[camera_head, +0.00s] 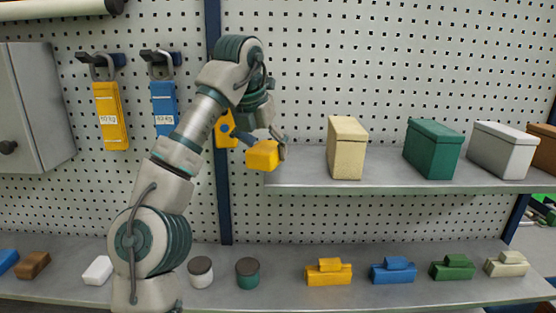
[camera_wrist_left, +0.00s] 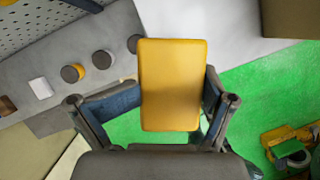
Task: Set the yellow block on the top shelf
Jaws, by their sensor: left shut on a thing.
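The yellow block (camera_head: 262,155) is held in my left gripper (camera_head: 282,147), at the left end of the top shelf (camera_head: 300,182). In the left wrist view the yellow block (camera_wrist_left: 172,85) sits between the two fingers of my left gripper (camera_wrist_left: 172,112), which are shut on it. In the head view the block appears at about the height of the shelf's left edge; whether it touches the shelf I cannot tell. My right gripper is in neither view.
On the top shelf stand a cream box (camera_head: 347,148), a green box (camera_head: 433,149) and a light grey box (camera_head: 502,150). The lower shelf (camera_head: 330,294) holds several small blocks and round containers. A grey cabinet (camera_head: 35,105) hangs at the left. A pegboard (camera_head: 330,60) stands behind.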

